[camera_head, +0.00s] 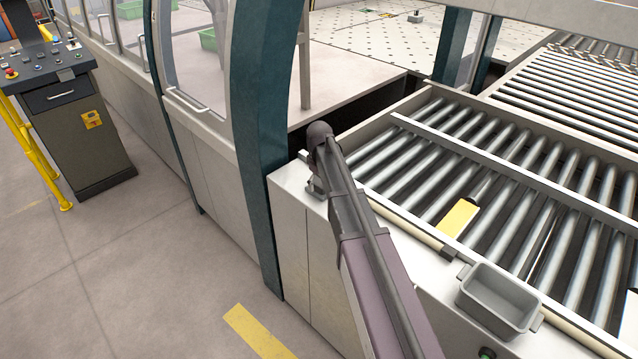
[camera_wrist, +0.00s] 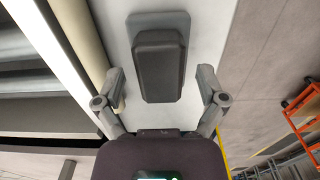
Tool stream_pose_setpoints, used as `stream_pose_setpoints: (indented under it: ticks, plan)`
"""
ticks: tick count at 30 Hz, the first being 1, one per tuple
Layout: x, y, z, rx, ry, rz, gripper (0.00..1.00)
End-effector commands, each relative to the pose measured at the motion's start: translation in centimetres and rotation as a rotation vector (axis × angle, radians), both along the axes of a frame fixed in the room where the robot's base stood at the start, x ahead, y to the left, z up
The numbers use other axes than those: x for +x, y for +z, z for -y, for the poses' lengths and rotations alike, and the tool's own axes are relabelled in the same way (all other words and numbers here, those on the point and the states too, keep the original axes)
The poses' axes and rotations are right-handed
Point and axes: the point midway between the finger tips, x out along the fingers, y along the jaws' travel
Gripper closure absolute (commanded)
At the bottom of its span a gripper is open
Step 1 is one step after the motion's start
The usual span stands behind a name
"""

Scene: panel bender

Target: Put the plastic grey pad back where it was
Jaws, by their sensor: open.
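A dark grey pad (camera_wrist: 160,65), block-shaped with bevelled edges, lies on the pale ledge in the wrist view. A flatter, lighter grey piece (camera_wrist: 140,18) shows around its top end; I cannot tell whether the two are joined. My gripper (camera_wrist: 161,80) is open, with one finger on each side of the pad and a visible gap on both sides. In the head view a small grey piece (camera_head: 315,187) shows on the ledge beside the end of my arm, which hides most of that spot, including my fingers.
A roller conveyor (camera_head: 540,185) lies right of the ledge (camera_head: 293,180), with a yellow piece (camera_head: 459,217) on it. A grey bin (camera_head: 499,300) stands at the conveyor's near edge. A blue-green post (camera_head: 258,130) rises close left of my arm. A control console (camera_head: 68,120) stands far left.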

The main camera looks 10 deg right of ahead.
Motion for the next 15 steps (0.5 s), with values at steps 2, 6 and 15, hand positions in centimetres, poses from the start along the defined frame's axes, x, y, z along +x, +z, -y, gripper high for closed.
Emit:
stream_pose_setpoints:
  ticks: [2, 6, 15]
  plan:
    - [0.0, 0.8, 0.0, 0.0, 0.0, 0.0, 0.1]
    - [0.0, 2.0, -0.1, 0.0, 0.001, 0.0, 0.1]
    - [0.0, 4.5, -0.1, 0.0, 0.001, 0.0, 0.1]
